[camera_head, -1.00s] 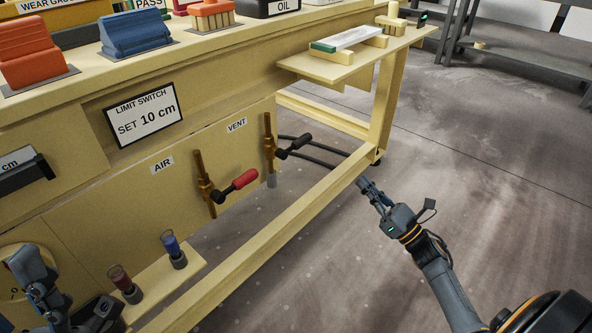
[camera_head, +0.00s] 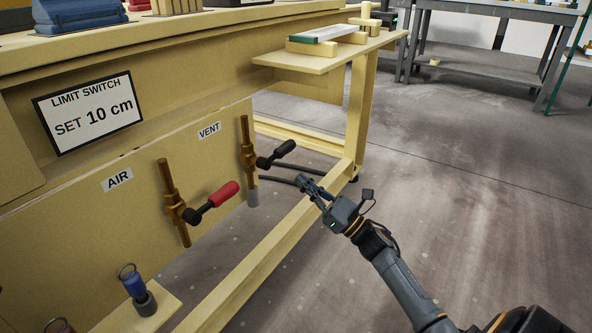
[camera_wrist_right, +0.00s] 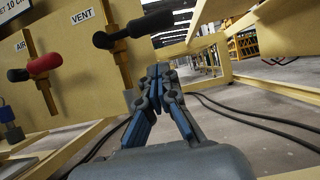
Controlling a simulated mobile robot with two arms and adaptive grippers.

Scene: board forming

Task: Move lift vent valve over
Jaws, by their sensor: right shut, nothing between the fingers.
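The vent valve has a brass pipe (camera_head: 248,150) under a "VENT" label (camera_head: 209,130) and a black lever (camera_head: 277,154) that sticks out to the right, tilted slightly up. In the right wrist view the black lever (camera_wrist_right: 134,31) lies above and left of the fingers. My right gripper (camera_head: 303,182) is shut and empty, just right of and below the lever, apart from it. Its closed fingers (camera_wrist_right: 157,72) show in the wrist view. My left gripper is not in view.
The air valve with a red lever (camera_head: 215,198) is left of the vent valve. A wooden rail (camera_head: 262,250) runs below both. A wooden side shelf (camera_head: 320,62) overhangs behind the vent valve. Open floor (camera_head: 450,200) lies to the right.

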